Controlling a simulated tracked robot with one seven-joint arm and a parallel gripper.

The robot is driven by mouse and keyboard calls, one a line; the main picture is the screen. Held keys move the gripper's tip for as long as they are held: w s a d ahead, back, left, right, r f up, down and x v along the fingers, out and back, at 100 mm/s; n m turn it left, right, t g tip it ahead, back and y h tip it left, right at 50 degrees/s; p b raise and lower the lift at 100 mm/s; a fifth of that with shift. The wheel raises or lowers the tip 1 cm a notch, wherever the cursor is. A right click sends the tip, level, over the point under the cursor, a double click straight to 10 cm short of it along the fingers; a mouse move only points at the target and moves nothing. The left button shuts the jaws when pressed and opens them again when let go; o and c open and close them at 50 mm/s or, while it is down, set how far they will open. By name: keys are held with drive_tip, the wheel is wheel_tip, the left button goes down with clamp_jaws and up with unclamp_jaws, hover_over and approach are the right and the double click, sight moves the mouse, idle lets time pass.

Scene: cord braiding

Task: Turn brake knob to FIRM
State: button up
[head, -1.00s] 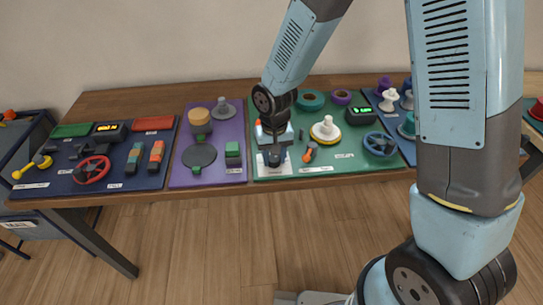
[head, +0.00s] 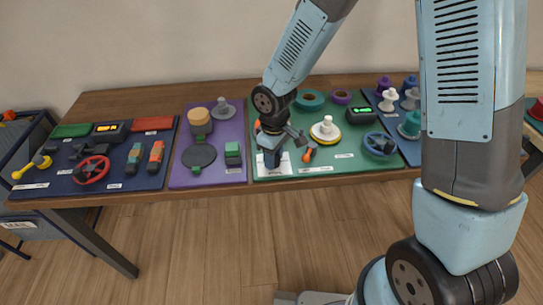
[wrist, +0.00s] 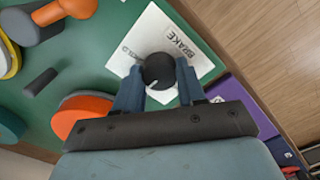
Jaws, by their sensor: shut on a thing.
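The black brake knob (wrist: 157,70) sits on a white plate (wrist: 196,60) printed BRAKE, with a second word partly hidden. A pale pointer mark shows on the knob, toward the lower left in the wrist view. My gripper (wrist: 159,82) is shut on the knob, a blue-grey finger on each side. In the head view my gripper (head: 272,160) reaches down over the white plate (head: 263,170) at the front left of the green board. The knob is hidden there by the fingers. I cannot read a FIRM mark.
On the green board (head: 348,170) an orange-handled tool (head: 309,153), a white-and-yellow spool (head: 325,131) and a blue wheel (head: 379,145) lie to the right. A purple board (head: 180,178) adjoins on the left. The table's front edge is close to the plate.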

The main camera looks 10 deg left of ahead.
drive_tip(key=shift+a+n, duration=0.25)
drive_tip(key=shift+n, duration=0.15)
drive_tip(key=o, duration=0.8)
drive_tip(key=shift+s, duration=0.1)
drive_tip(key=shift+o, duration=1.3)
drive_tip(key=shift+d, duration=0.1)
drive_tip(key=shift+r, duration=0.1)
wheel_tip(320, 180, up, 14)
drive_tip(key=shift+f, duration=0.25)
